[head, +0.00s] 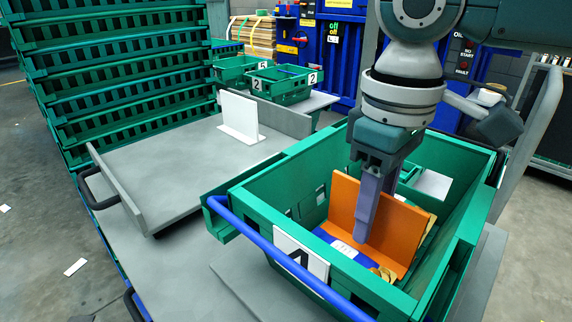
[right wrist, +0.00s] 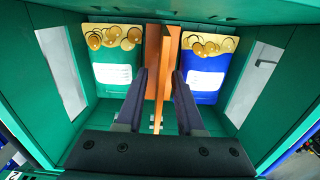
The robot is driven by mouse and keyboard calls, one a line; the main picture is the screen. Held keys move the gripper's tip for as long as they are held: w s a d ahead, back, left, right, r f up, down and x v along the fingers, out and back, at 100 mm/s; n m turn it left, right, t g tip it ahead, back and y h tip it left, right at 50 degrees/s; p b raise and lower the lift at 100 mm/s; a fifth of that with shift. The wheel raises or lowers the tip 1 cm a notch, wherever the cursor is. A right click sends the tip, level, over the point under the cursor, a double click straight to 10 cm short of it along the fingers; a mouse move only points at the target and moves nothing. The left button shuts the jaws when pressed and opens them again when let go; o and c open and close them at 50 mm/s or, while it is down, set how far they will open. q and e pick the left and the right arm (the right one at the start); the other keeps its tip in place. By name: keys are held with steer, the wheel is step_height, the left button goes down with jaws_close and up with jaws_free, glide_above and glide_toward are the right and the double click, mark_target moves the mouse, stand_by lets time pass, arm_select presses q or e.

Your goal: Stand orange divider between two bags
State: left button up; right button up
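The orange divider (head: 398,238) stands upright inside the green crate marked 1 (head: 463,225). In the right wrist view the divider (right wrist: 159,110) is between a green bag (right wrist: 112,72) on the left and a blue bag (right wrist: 206,78) on the right. My right gripper (head: 366,235) reaches down into the crate at the divider. In the wrist view the right gripper (right wrist: 163,85) has one finger on each side of the divider, with gaps visible, so it looks open. In the head view the divider and gripper partly hide the bags. My left gripper is not in view.
The crate walls rise close around my right gripper. A blue bar (head: 285,258) runs along the crate's near side. A grey table (head: 180,165) to the left has a white upright piece (head: 239,115) on it. Green crates (head: 282,85) stand behind, and stacked green crates (head: 120,70) stand left.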

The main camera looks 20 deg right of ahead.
step_height(320, 180, up, 11)
steer(key=shift+r+p, duration=0.15)
steer(key=shift+p, duration=1.1)
